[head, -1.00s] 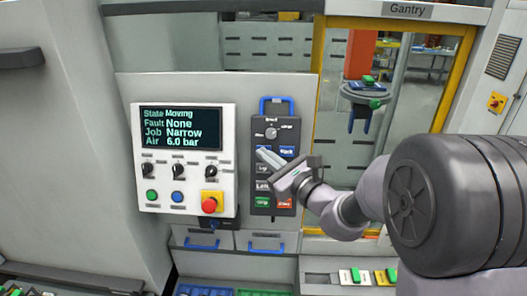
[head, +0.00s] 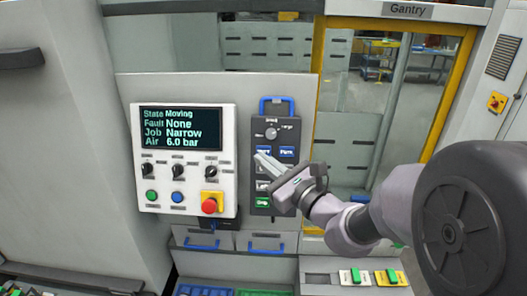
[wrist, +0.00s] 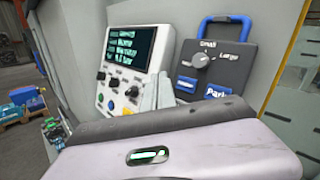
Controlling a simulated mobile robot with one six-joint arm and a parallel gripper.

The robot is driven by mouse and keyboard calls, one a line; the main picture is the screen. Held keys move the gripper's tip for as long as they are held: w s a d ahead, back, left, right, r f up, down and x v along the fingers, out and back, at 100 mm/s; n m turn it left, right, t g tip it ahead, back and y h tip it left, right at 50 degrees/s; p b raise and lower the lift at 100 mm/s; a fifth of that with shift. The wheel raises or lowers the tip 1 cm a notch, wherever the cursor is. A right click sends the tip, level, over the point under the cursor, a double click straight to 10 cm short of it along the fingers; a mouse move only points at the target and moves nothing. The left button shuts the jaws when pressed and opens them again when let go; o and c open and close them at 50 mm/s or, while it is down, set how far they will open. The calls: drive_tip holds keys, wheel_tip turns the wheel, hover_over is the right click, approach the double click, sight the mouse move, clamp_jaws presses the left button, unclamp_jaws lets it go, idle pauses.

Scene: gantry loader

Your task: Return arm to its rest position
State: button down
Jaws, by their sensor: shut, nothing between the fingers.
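My gripper (head: 262,161) is in front of the dark pendant (head: 291,137) in the head view, its two pale fingers shut together and empty. It covers part of the pendant's lower buttons; whether it touches them I cannot tell. The green button (head: 263,202) and the blue Park button (head: 287,152) still show. In the wrist view the finger tips (wrist: 160,93) point up between the control panel (wrist: 134,65) and the pendant (wrist: 224,70). My arm comes in from the right in the head view.
The white control panel (head: 180,123) reads State Moving, Fault None, Job Narrow, Air 6.0 bar. Its red stop button (head: 209,206) is left of my gripper. A yellow-framed window (head: 437,112) stands behind my arm. Coloured parts lie on a lower shelf (head: 319,280).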

drive_tip(key=s+a+f+n+g+y+b, duration=0.1)
drive_tip(key=s+a+f+n+g+b, duration=0.25)
drive_tip(key=s+f+n+b, duration=0.4)
drive_tip(key=s+a+f+n+g+b, duration=0.2)
drive_tip(key=s+f+n+g+b, duration=0.25)
drive_tip(key=s, duration=0.55)
drive_tip(key=s+d+f+n+g+h+b, duration=0.2)
drive_tip(key=s+d+f+n+h+b, duration=0.4)
drive_tip(key=s+f, duration=0.45)
drive_tip(key=d+f+n+t+h+b, duration=0.1)
drive_tip(key=d+f+n+h+b, duration=0.2)
drive_tip(key=d+f, duration=0.3)
drive_tip(key=s+d+h+b, duration=0.1)
drive_tip(key=d, duration=0.4)
drive_tip(key=shift+f+t+h+b, duration=0.15)
drive_tip(key=shift+t+h+b, duration=0.15)
drive_tip(key=shift+b, duration=0.05)
